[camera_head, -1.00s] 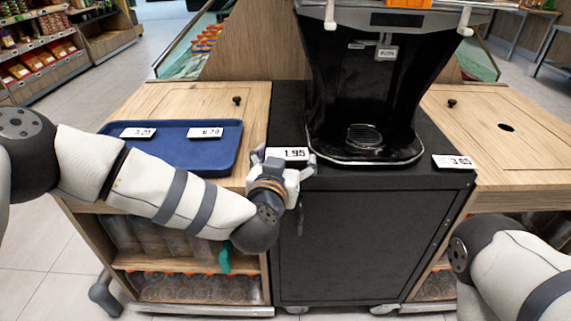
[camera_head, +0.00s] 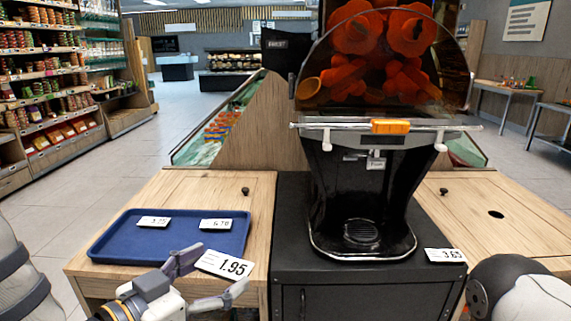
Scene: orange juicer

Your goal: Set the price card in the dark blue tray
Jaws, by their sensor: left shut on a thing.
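A white price card reading 1.95 (camera_head: 226,264) is held up in front of the wooden counter, tilted. My left gripper (camera_head: 213,274) is shut on it, with one finger at the card's left side and the other below it. The dark blue tray (camera_head: 127,248) lies on the left wooden counter, just beyond and to the left of the card. Two other price cards, the left one (camera_head: 153,222) and the right one (camera_head: 215,224), lie inside the tray. My right gripper is out of view; only part of my right arm shows at the lower right.
A black juicer (camera_head: 361,190) with oranges stands on the black cabinet (camera_head: 290,255) right of the tray. A price card reading 3.65 (camera_head: 445,255) lies at the cabinet's right front. The tray's front and middle are clear of cards.

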